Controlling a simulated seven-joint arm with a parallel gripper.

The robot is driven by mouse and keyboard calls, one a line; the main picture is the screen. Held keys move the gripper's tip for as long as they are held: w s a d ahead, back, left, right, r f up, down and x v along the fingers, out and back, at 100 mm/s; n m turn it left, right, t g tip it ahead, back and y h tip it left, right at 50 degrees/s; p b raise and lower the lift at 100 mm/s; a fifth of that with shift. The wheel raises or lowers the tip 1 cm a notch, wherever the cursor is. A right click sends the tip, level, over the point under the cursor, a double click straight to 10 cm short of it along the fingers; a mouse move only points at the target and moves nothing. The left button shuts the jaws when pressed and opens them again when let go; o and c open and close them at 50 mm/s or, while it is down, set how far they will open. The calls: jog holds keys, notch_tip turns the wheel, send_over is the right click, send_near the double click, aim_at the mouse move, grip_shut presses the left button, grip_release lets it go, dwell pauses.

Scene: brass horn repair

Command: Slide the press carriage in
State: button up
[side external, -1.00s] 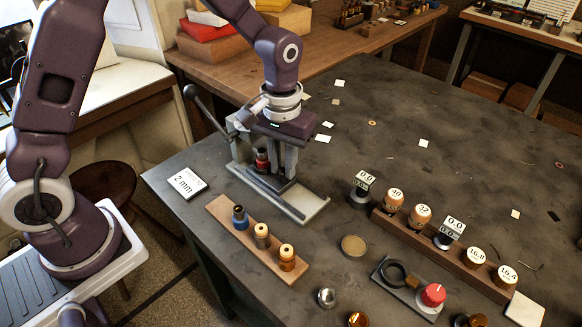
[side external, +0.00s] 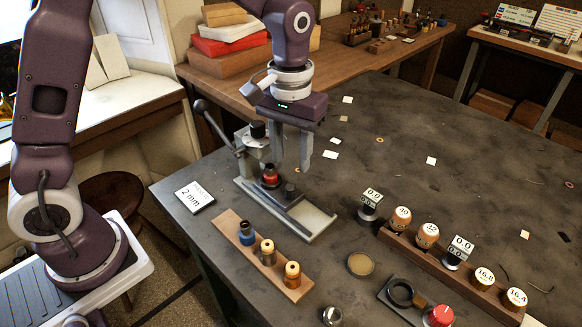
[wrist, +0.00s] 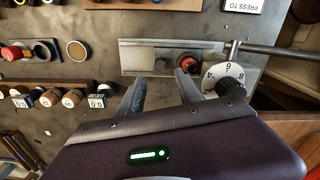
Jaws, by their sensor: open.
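The press (side external: 250,150) stands near the left edge of the grey bench. Its pale base plate (side external: 318,222) runs toward the right front, with a dark rail along it. A red and black piece (side external: 270,176) stands at the press's inner end, near the ram, and shows in the wrist view (wrist: 190,62). My gripper (side external: 291,166) is open and empty above the track, fingers pointing down. In the wrist view its fingers (wrist: 160,82) are spread, apart from the post.
A wooden block (side external: 262,262) with several small tools lies in front of the press. A "2 mm" card (side external: 195,196) lies left. The press lever (side external: 212,122) sticks up left. A rack of labelled cylinders (side external: 450,262) stands right. Bench behind is mostly clear.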

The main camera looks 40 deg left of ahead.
aim_at(289, 186)
jog(key=shift+r, duration=0.1)
jog(key=m, duration=0.7)
jog(key=shift+m, duration=0.4)
jog(key=m, duration=0.3)
jog(key=shift+s+f+m, duration=0.1)
jog(key=shift+f+m, duration=0.15)
jog(key=shift+m, duration=0.15)
jog(key=m, duration=0.6)
jog(key=shift+a+f, duration=0.1)
jog(key=shift+f, duration=0.1)
notch_tip(289, 186, down, 7)
jog(key=shift+r, duration=0.1)
grip_shut()
